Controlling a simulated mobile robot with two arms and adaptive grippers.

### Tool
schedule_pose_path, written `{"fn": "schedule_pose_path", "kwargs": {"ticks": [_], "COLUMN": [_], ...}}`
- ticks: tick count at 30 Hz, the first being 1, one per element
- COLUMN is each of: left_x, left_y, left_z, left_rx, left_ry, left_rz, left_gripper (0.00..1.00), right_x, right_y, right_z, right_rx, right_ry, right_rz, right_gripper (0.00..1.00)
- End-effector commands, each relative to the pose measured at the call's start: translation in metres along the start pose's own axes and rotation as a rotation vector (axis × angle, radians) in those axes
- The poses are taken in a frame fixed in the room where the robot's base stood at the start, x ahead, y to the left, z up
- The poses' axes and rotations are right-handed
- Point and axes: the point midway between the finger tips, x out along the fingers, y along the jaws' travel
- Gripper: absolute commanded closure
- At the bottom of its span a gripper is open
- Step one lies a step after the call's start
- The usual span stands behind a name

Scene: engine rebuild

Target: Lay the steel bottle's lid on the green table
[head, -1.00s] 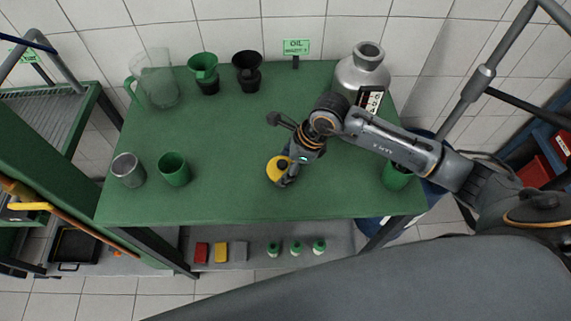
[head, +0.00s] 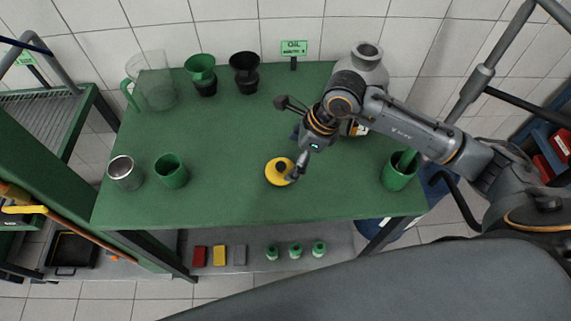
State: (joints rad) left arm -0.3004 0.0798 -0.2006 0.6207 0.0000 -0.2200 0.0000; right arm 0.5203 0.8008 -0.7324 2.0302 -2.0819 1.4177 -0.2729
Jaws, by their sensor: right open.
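The steel bottle (head: 362,72) stands at the back right of the green table (head: 220,135), its neck open at the top and its lower part partly hidden by my right arm. A round yellow lid (head: 277,173) with a dark knob lies flat on the table, right of the middle. My right gripper (head: 292,173) is open at the lid's right edge, its fingers just beside the knob. I cannot tell whether a finger still touches the lid. My left gripper is not in view.
A clear jug (head: 155,85), a green funnel (head: 201,68) and a black funnel (head: 245,68) stand at the back. A steel cup (head: 124,173) and a green cup (head: 170,171) are at the left. Another green cup (head: 398,174) is at the right. The table's middle is clear.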

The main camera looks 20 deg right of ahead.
Motion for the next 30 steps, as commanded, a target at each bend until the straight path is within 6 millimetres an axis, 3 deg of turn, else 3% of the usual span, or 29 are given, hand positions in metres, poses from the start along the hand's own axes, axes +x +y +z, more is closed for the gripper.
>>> {"fn": "schedule_pose_path", "kwargs": {"ticks": [6, 12, 30], "left_x": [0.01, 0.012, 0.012], "left_y": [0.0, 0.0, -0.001], "left_z": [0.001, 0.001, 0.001], "left_rx": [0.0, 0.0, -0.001], "left_ry": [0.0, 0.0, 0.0], "left_rz": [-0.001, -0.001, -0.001], "left_gripper": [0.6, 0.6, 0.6], "right_x": [-0.043, -0.063, -0.066], "right_y": [-0.001, 0.0, 0.001], "right_z": [-0.001, -0.001, 0.0], "right_rx": [-0.002, -0.001, -0.001], "right_ry": [0.001, 0.001, 0.001], "right_rz": [-0.004, -0.001, 0.001], "right_gripper": [0.04, 0.04, 0.04]}}
